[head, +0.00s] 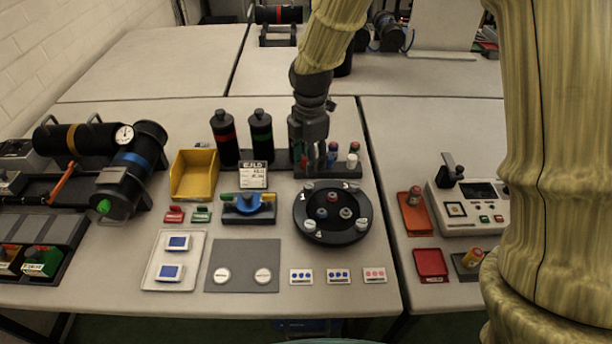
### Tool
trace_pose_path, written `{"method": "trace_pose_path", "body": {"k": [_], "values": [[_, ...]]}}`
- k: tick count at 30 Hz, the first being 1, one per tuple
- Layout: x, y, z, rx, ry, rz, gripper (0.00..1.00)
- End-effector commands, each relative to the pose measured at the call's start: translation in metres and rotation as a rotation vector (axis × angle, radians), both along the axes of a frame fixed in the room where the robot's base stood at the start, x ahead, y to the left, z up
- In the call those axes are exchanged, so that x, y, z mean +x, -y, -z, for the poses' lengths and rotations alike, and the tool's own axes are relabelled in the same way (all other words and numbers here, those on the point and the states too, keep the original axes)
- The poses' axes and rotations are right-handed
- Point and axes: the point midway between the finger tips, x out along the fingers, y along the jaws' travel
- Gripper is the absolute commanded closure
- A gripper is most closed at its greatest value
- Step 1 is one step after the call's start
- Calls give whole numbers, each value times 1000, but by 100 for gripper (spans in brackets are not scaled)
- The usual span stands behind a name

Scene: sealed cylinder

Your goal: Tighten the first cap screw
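A round black fixture (331,236) lies on the table right of centre. Several pale cap screws, one at its lower left (310,225), sit around its rim beside white numerals; 1 and 4 are legible. How far each screw is seated is too small to tell. My gripper (311,160) points down just behind the fixture, at the left part of a black tool rack (345,171). Tools with coloured tops stand in the rack, including a white-topped one (352,160). The fingertips are dark and partly merge with the rack, so their opening and any hold on a tool are unclear.
A yellow bin (194,174), two black bottles (225,140) and a blue round device (249,207) stand left of the fixture. A grey mat (242,280) and small cards lie in front. A white control box (470,208) stands right. The far tables are mostly bare.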

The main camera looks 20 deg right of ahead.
Motion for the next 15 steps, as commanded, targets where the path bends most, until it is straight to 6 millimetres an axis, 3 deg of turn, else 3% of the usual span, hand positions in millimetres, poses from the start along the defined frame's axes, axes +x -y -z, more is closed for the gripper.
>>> {"method": "trace_pose_path", "body": {"k": [9, 15], "values": [[16, 0, 56, -1, -21, 1, 54], [15, 1, 78, -1, -19, 3, 54]]}}
